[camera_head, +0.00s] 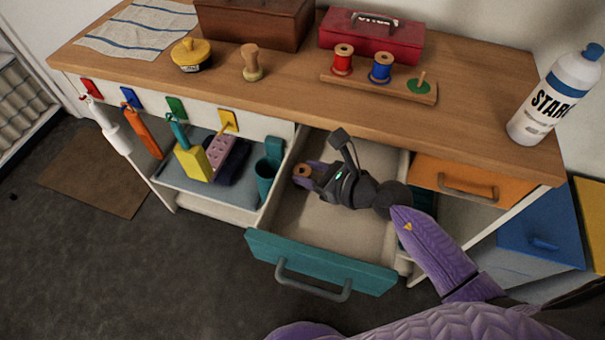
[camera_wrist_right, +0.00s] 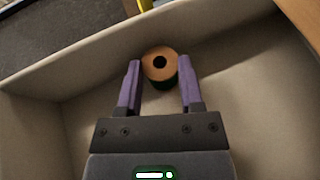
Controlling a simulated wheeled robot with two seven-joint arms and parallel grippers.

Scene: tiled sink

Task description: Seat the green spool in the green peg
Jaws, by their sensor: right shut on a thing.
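The green spool shows a wooden end with a dark hole in the right wrist view (camera_wrist_right: 160,64) and a dark green side below it. In the head view the spool (camera_head: 302,170) is inside the open teal drawer. My right gripper (camera_head: 306,175) reaches into the drawer and is shut on the spool, one purple finger on each side. Whether the spool touches the drawer floor cannot be told. The green peg (camera_head: 421,82) stands bare on a green disc at the right end of a wooden board (camera_head: 400,91) on the counter. My left gripper is not in view.
A red spool (camera_head: 342,60) and a blue spool (camera_head: 381,67) stand on the board. The red box (camera_head: 372,38) is behind it. The open drawer (camera_head: 319,263) has walls around my gripper. A starch bottle (camera_head: 553,97) stands at the counter's right end.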

